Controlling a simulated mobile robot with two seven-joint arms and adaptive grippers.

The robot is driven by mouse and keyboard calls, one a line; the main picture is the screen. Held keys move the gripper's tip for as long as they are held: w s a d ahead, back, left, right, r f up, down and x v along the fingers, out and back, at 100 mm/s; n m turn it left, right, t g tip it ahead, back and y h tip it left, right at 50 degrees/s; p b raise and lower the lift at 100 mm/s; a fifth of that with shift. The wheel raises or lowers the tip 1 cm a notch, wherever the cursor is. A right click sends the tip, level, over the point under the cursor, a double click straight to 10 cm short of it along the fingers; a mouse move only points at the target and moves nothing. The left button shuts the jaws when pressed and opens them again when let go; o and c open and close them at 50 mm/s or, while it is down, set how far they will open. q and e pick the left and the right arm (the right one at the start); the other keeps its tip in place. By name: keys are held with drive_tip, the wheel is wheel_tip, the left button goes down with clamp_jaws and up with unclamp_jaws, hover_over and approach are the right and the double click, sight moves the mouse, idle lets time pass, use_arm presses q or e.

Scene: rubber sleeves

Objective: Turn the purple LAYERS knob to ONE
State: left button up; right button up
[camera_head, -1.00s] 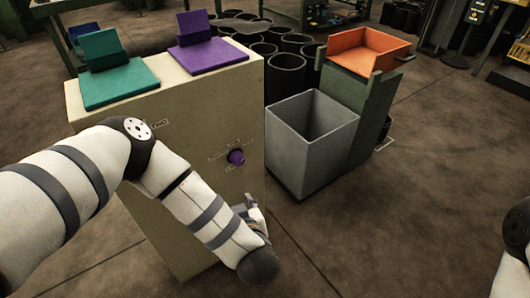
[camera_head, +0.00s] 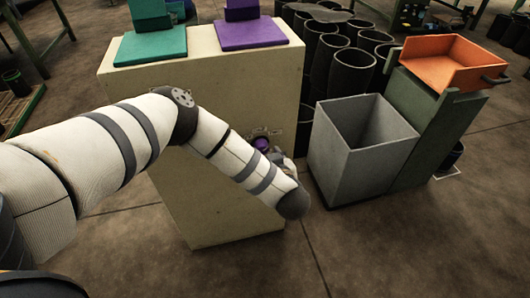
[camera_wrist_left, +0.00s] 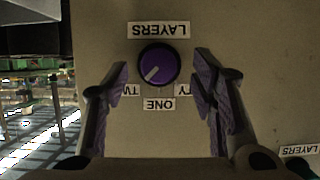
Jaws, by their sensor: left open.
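The purple LAYERS knob (camera_head: 262,143) is on the front of the beige cabinet (camera_head: 215,185). In the left wrist view the purple knob (camera_wrist_left: 158,65) appears upside down, with its white pointer line toward the partly covered "TW" label (camera_wrist_left: 133,91). The "ONE" label (camera_wrist_left: 160,104) is directly below the knob in that picture, and a label ending in "TY" (camera_wrist_left: 181,90) is at its right. My left gripper (camera_wrist_left: 160,80) is open, with one finger on each side of the knob and visible gaps. In the head view my arm mostly hides this gripper (camera_head: 281,160).
A second LAYERS label (camera_wrist_left: 299,150) and part of a teal knob (camera_wrist_left: 296,165) show at the wrist view's lower right. A grey open bin (camera_head: 350,165) and an orange tray (camera_head: 450,65) stand right of the cabinet. Black tubes (camera_head: 350,75) stand behind.

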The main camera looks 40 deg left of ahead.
use_arm(q)
drive_tip(key=shift+x, duration=1.25)
drive_tip(key=c, duration=1.1)
use_arm(e)
drive_tip(key=shift+s+f, duration=0.15)
drive_tip(key=shift+f, duration=0.05)
drive_tip(key=shift+r, duration=0.1)
use_arm(q)
drive_tip(key=shift+r+n+t+h, duration=0.15)
drive_tip(key=shift+n+t+h, duration=0.15)
drive_tip(key=shift+n, duration=0.2)
drive_tip(key=shift+n+t+h+p, duration=0.3)
drive_tip(key=shift+n+t+p, duration=0.1)
drive_tip(key=shift+n+p, duration=0.25)
drive_tip(key=shift+n+t+h, duration=0.3)
drive_tip(key=shift+n+t, duration=0.3)
drive_tip(key=shift+n, duration=0.25)
drive_tip(key=shift+n+t+h, duration=0.3)
drive_tip(key=shift+n+t, duration=0.2)
drive_tip(key=shift+n, duration=0.5)
use_arm(e)
drive_tip(key=shift+w+r, duration=0.7)
